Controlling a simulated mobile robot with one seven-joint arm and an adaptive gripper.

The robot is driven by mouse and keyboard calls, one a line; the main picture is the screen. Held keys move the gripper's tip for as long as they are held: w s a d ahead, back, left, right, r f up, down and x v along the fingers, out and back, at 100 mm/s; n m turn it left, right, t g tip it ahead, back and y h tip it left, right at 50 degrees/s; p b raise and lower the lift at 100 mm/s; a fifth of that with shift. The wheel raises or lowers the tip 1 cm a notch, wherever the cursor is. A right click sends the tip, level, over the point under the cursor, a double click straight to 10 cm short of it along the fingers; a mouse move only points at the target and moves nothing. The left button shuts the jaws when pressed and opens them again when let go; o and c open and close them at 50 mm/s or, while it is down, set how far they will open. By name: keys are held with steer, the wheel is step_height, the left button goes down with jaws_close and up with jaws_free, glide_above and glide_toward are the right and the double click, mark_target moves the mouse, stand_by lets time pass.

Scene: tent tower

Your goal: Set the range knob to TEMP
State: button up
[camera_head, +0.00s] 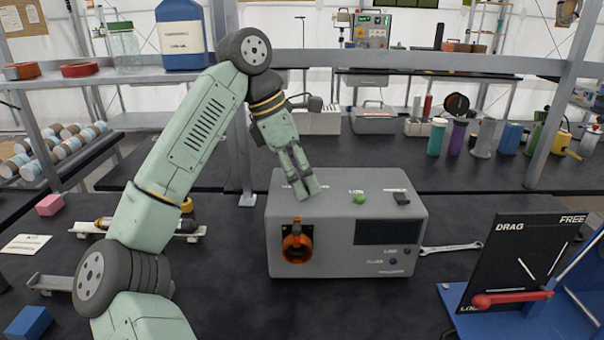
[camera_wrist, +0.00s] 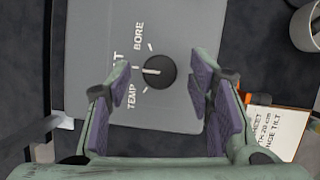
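The range knob (camera_wrist: 159,71) is a round black dial on top of a grey instrument box (camera_head: 345,235), seen in the wrist view. Its white pointer line points left in that view, toward a partly hidden label ending in "AT", between the BORE label (camera_wrist: 139,37) above and the TEMP label (camera_wrist: 131,96) below. My gripper (camera_wrist: 163,78) is open, with one purple-padded finger on each side of the knob and a gap on both sides. In the head view my gripper (camera_head: 303,188) points down at the left part of the box top and hides the knob.
The box top also carries a green button (camera_head: 360,199) and a black switch (camera_head: 401,198). An orange connector (camera_head: 296,245) sticks out of its front. A shelf upright (camera_head: 555,125) rises behind.

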jaws_close()
stand_by(0.4)
steer(key=shift+n+b, duration=0.3)
steer(key=shift+b, duration=0.05)
steer(key=shift+s+f+n+t+b, duration=0.15)
steer(key=shift+n+t+b, duration=0.35)
steer(key=shift+n+b, duration=0.4)
steer(key=n+t+y+b, duration=0.1)
steer(key=n+b, duration=0.1)
steer(key=n, duration=0.1)
steer(key=shift+n, duration=0.4)
steer(key=n+b, duration=0.1)
steer(key=n, duration=0.1)
steer(key=n+t+y+b, duration=0.1)
steer(key=n, duration=0.2)
steer(key=shift+s+d+n+y, duration=0.15)
steer(key=shift+d+n+y, duration=0.05)
steer(key=shift+n+y, duration=0.1)
steer(key=shift+b, duration=0.3)
steer(key=shift+t, duration=0.3)
